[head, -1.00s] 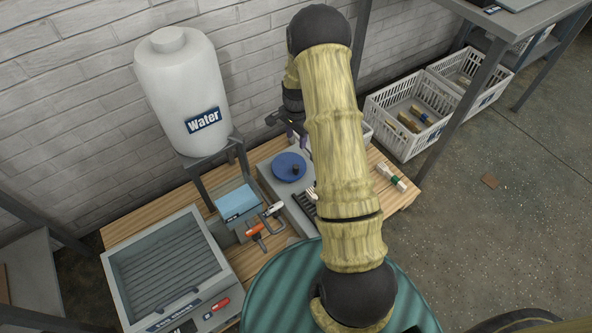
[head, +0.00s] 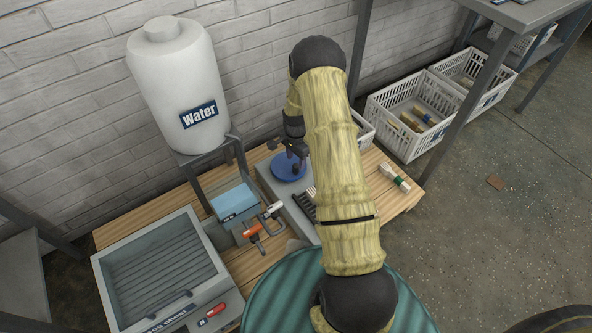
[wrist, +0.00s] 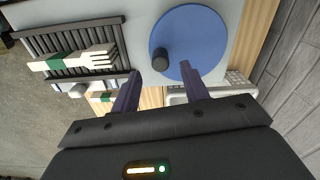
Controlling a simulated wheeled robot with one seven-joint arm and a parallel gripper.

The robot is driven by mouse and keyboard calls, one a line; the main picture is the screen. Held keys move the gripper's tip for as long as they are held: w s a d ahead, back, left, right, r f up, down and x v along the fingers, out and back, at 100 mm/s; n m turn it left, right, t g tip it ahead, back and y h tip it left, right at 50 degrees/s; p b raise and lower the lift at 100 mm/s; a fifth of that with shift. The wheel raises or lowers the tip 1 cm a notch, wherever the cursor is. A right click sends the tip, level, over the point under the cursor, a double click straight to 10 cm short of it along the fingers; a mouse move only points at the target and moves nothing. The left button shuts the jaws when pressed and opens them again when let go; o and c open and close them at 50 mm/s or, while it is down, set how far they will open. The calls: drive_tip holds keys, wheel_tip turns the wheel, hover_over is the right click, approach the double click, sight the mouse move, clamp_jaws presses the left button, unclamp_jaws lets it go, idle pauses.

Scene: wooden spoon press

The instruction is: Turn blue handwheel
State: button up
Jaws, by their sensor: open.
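The blue handwheel (head: 287,168) is a flat blue disc on a grey machine plate (head: 272,184) on the wooden bench. It also shows in the wrist view (wrist: 195,40), with its short dark knob (wrist: 160,59) standing near its rim. My gripper (wrist: 163,82) is open and empty. In the wrist view the knob appears between and just beyond the two fingertips, and one fingertip overlaps the disc's edge. In the head view my gripper (head: 296,158) is over the wheel and partly hides it. I cannot tell whether a finger touches the knob.
A fork-like piece with a green band (wrist: 75,60) lies on a dark slotted rack beside the wheel. White crates (head: 412,120) are at right.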

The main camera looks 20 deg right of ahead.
sight(296, 165)
wheel_tip(296, 165, down, 5)
drive_tip(key=shift+f+b, duration=0.1)
drive_tip(key=shift+b, duration=0.85)
clamp_jaws()
